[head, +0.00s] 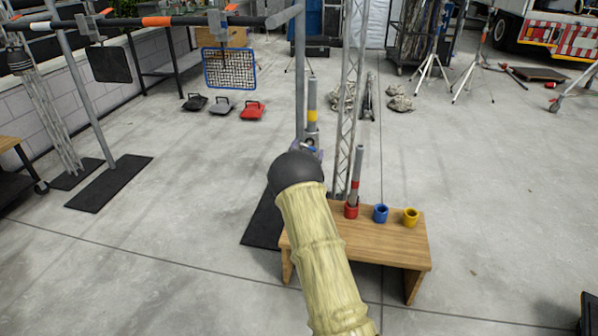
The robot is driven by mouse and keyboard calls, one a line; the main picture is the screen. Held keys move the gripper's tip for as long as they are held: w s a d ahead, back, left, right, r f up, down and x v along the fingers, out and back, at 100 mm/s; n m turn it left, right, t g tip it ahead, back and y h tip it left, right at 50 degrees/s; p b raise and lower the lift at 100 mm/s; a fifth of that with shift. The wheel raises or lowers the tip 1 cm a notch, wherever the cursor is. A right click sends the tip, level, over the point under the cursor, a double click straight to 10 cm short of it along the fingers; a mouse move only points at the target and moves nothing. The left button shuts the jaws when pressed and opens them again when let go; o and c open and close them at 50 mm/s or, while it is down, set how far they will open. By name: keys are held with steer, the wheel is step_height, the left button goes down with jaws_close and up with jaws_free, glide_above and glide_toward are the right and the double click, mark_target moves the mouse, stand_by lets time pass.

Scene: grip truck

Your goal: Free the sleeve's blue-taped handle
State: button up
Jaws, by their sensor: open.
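A grey tube with a yellow band (312,116) stands upright close beside a grey vertical pole (300,70). Just below the band is a small grey and blue part (311,146), partly covered by the dark round end of my arm. I cannot tell whether this is the sleeve's blue-taped handle or what holds it. My arm reaches up from the bottom middle, and its dark end hides the lower tube and pole. My gripper is not visible; it may be hidden behind that end.
A lattice truss (348,95) rises behind. A black base mat (262,222) lies left.

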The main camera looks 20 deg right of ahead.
steer(key=p+v, duration=0.1)
steer(key=v, duration=1.4)
steer(key=shift+p, duration=0.3)
steer(key=shift+a, duration=0.1)
steer(key=s+a+n+g+y, duration=0.6)
steer(key=s+a+y, duration=0.35)
steer(key=s, duration=0.45)
steer(key=s+a+r+n+g, duration=0.1)
steer(key=s+a+n+g, duration=0.15)
steer(key=s, duration=0.75)
steer(key=s+a+r+n+g, duration=0.15)
steer(key=s+g, duration=0.25)
steer(key=s, duration=0.5)
steer(key=w+p+v, duration=0.3)
steer(key=p+v, duration=1.1)
steer(key=p, duration=0.1)
steer(key=w+d+r+p+v, duration=0.1)
steer(key=w+p+v, duration=0.2)
steer(key=p+v, duration=1.1)
steer(key=shift+r+n+p, duration=0.3)
steer(key=shift+n+p, duration=0.1)
steer(key=shift+p, duration=0.25)
